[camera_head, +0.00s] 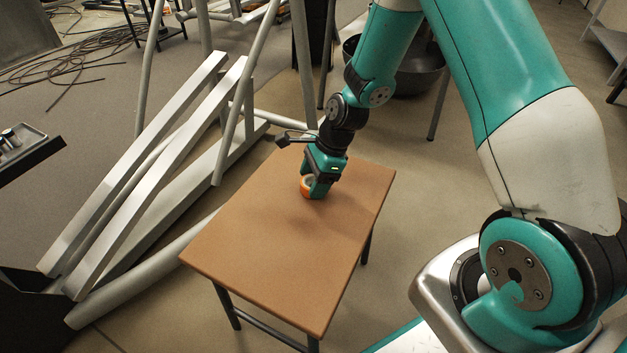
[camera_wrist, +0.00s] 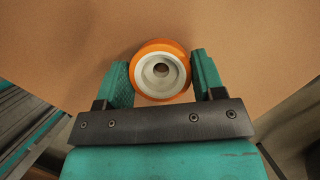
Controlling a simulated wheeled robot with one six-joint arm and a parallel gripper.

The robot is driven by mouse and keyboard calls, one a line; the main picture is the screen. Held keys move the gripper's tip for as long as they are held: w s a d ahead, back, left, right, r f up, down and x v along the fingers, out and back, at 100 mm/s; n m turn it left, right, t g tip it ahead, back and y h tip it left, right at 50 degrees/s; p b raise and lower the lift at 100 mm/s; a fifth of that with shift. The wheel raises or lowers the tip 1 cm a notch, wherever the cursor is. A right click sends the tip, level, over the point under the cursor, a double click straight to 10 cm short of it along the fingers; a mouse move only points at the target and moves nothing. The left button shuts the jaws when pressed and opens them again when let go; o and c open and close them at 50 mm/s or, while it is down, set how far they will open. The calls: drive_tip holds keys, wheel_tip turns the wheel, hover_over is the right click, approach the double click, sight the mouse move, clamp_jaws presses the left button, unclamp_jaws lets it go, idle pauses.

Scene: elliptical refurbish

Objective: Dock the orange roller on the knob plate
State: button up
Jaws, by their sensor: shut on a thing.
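The orange roller (camera_wrist: 160,72) has an orange rim and a pale hub with a dark centre hole. My gripper (camera_wrist: 163,84) has its two green fingers on either side of it and is shut on it. In the head view the roller (camera_head: 306,187) shows as an orange patch at my gripper (camera_head: 315,190), over the back part of the brown table (camera_head: 290,250). I cannot tell whether the roller touches the table top.
The rest of the table top is bare. Long pale metal beams (camera_head: 150,170) lean close to the table's left side. A dark round bowl (camera_head: 405,75) stands behind my arm. A grey tray (camera_head: 20,142) is at the far left edge.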

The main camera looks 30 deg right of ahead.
drive_tip(key=shift+f, duration=0.15)
drive_tip(key=o, duration=0.9)
